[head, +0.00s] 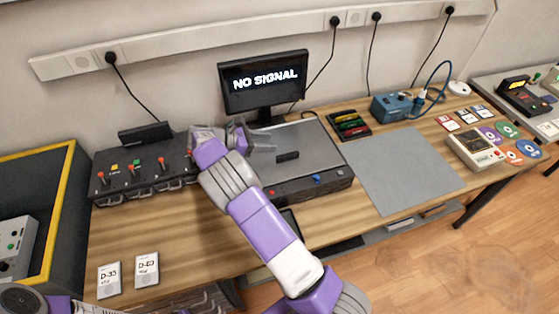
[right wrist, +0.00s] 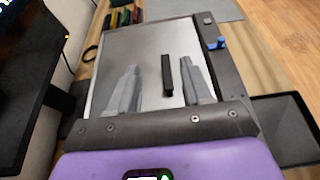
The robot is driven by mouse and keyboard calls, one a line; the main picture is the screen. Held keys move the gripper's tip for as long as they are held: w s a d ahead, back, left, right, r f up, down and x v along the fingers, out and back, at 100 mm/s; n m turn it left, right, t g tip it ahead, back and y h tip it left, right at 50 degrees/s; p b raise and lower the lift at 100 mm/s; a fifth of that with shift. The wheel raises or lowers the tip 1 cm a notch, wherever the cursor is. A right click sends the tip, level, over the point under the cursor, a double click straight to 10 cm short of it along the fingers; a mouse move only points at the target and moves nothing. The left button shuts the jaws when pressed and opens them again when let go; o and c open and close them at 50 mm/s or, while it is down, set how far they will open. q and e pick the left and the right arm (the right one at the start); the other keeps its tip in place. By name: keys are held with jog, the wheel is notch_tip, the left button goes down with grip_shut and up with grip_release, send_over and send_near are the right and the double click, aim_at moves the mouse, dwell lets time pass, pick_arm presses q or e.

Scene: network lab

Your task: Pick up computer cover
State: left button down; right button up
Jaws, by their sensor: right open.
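The computer cover (head: 309,149) is a flat grey panel with a black bar handle (head: 287,156), lying on the dark computer case (head: 318,188). In the right wrist view the cover (right wrist: 143,48) fills the middle, its handle (right wrist: 167,75) upright between my fingers. My right gripper (head: 257,138) is open over the left part of the cover. In the right wrist view the right gripper (right wrist: 160,80) has a finger on each side of the handle, the right one closer, with nothing held. Part of my left arm shows at the bottom left; its jaws cannot be made out.
A monitor (head: 264,82) reading "NO SIGNAL" stands behind the case. A black switch box (head: 146,172) is at the left. A grey mat (head: 402,168) lies clear at the right, with a blue device (head: 391,107) behind it. Two labelled cards (head: 147,270) lie at the front left.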

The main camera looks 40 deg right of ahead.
jog(key=b, duration=0.4)
send_near(286, 155)
jog(key=shift+x, duration=1.05)
jog(key=shift+w+d+f+b, duration=0.1)
jog(key=shift+d+f+b, duration=0.1)
jog(key=shift+f+b, duration=0.15)
jog(key=x, duration=0.3)
jog(key=b+x, duration=0.1)
jog(key=x, duration=0.3)
jog(key=shift+s+d+r, duration=0.1)
jog(key=shift+s+r, duration=0.05)
jog(key=shift+s, duration=0.15)
pick_arm(q)
notch_tip(286, 155, down, 8)
pick_arm(e)
grip_shut()
